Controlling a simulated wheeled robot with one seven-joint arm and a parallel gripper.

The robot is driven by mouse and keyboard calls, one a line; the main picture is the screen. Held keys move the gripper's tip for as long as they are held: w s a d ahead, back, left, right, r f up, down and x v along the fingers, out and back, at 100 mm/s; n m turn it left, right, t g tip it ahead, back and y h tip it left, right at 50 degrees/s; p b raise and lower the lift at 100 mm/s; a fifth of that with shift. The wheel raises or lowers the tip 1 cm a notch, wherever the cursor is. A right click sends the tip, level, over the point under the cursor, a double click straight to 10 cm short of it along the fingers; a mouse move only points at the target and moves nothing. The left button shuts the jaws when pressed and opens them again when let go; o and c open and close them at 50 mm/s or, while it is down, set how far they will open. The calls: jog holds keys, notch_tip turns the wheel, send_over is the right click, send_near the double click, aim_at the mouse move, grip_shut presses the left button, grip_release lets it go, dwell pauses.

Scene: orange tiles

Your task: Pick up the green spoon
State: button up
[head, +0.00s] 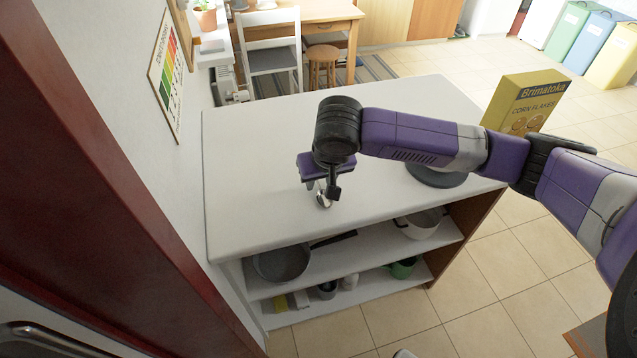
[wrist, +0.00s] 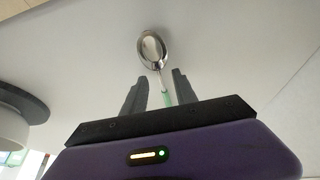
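The spoon (wrist: 152,48) has a shiny metal bowl and a green handle. In the wrist view its bowl lies beyond my fingertips, and its green handle runs back between the two fingers. The far end of the handle is hidden behind the gripper body. In the head view the spoon's bowl (head: 323,201) shows just below my gripper (head: 325,188), over the white counter (head: 260,200). My gripper (wrist: 158,86) is open, with a finger on each side of the handle and visible gaps between. I cannot tell how high the fingers are above the counter.
A yellow corn flakes box (head: 522,103) stands at the counter's right end. A dark round object (head: 437,177) sits under my arm. Shelves below the counter hold a pan (head: 282,263), a pot (head: 420,222) and cups. The counter's left part is clear.

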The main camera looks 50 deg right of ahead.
jog(key=shift+f, duration=0.1)
grip_shut()
jog(key=shift+w, duration=0.1)
dwell(0.3)
